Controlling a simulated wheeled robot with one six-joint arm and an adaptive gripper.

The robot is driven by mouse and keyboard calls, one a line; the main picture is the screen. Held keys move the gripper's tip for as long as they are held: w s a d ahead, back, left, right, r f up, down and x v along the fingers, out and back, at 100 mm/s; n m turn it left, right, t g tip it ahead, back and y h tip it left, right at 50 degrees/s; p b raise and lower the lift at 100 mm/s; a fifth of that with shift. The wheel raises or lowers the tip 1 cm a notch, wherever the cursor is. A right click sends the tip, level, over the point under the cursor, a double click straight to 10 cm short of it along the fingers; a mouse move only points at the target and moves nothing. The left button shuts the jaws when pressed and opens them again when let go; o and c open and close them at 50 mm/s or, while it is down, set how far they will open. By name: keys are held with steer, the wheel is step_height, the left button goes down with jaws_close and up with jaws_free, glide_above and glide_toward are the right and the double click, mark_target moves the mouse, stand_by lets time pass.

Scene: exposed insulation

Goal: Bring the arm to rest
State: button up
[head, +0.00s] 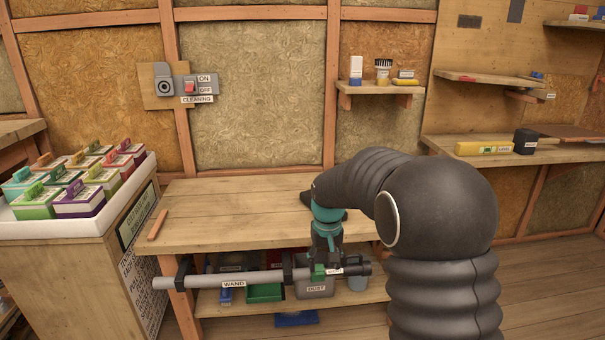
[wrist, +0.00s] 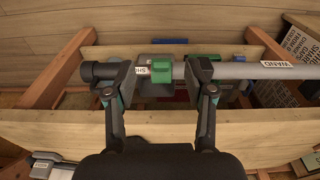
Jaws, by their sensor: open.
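My arm reaches from the right of the head view to the front edge of the wooden workbench (head: 232,220). My gripper (head: 327,262) points down at the wand's handle end. In the wrist view my gripper (wrist: 158,86) is open, with one finger on each side of the wand's green block (wrist: 162,72). The grey wand (head: 205,280) lies level in black hooks along the bench front; its tube also shows in the wrist view (wrist: 240,71). I cannot tell whether the fingers touch the wand.
A shelf under the bench holds a grey DUST bin (head: 315,290) and a green tray (head: 264,293). A white tray of colourful boxes (head: 80,185) stands at left. The bench top is mostly clear, with a small wooden stick (head: 157,225). Wall shelves (head: 380,88) hang behind.

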steer(key=s+d+r+t, duration=0.1)
steer(key=s+r, duration=0.3)
steer(key=s, duration=0.6)
steer(key=s+d+r+t, duration=0.2)
steer(key=s+d+r, duration=0.2)
steer(key=s, duration=0.7)
steer(key=s+d+r+m+t, duration=0.1)
steer(key=s+d+r, duration=0.2)
steer(key=s, duration=0.8)
steer(key=shift+r+t, duration=0.3)
steer(key=shift+r, duration=0.4)
